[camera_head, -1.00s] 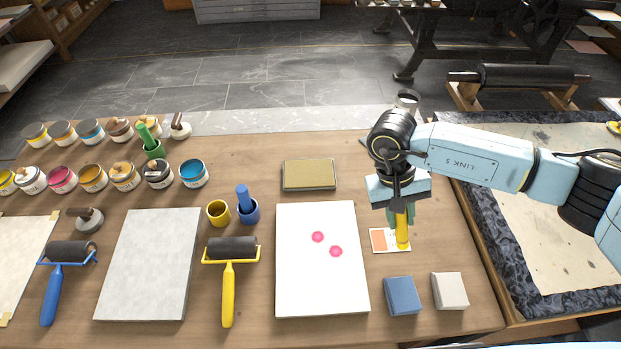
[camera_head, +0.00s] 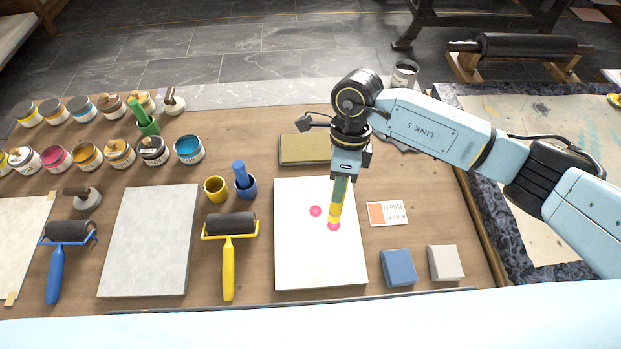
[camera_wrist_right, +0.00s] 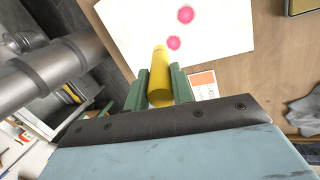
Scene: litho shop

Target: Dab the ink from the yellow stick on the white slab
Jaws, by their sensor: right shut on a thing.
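My right gripper (camera_head: 340,188) is shut on the yellow stick (camera_head: 335,214) and holds it upright over the white slab (camera_head: 318,262). The stick also shows between the green fingers in the right wrist view (camera_wrist_right: 160,75). Two pink ink spots mark the slab: a left one (camera_head: 315,211) and a right one (camera_head: 333,227). In the head view the stick's lower end is at the right spot; I cannot tell whether it touches. My left gripper is not in view.
A yellow cup (camera_head: 215,189) and a blue cup with a blue stick (camera_head: 241,176) stand left of the slab. A yellow-handled roller (camera_head: 229,265) lies nearby. An orange-and-white card (camera_head: 387,213), blue block (camera_head: 398,267) and pale block (camera_head: 445,263) lie to the right. A grey slab (camera_head: 150,240) lies left.

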